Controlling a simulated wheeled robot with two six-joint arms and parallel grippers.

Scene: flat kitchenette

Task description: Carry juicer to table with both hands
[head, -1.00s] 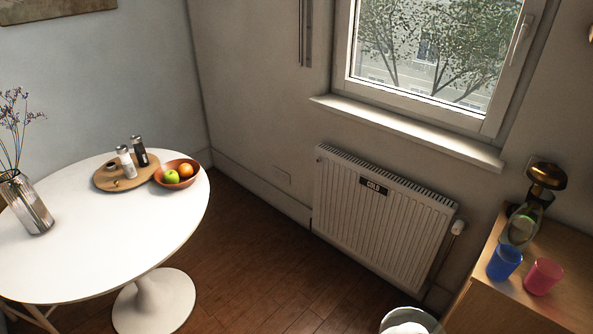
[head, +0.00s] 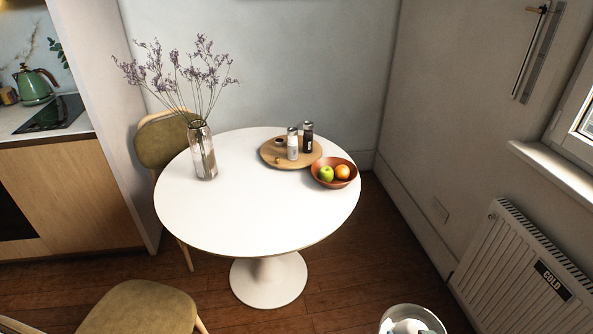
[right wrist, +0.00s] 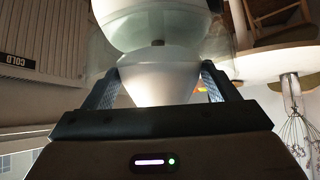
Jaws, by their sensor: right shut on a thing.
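The juicer (right wrist: 150,32) fills the upper middle of the right wrist view, with a pale cone-shaped part and a wider rounded part. My right gripper (right wrist: 158,85) is shut on the cone-shaped part, with one finger on each side. In the head view, the juicer's round grey rim and white inside (head: 412,322) show at the bottom edge, right of the table and apart from it. The round white table (head: 255,215) stands on a single pedestal. My left gripper is not in view.
A glass vase of dried flowers (head: 203,155), a wooden tray (head: 270,156) with shakers and a fruit bowl (head: 322,178) stand on the table. Its front half is clear. A chair (head: 140,308) stands at the front left, another (head: 165,142) behind. A radiator (head: 510,270) is at right.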

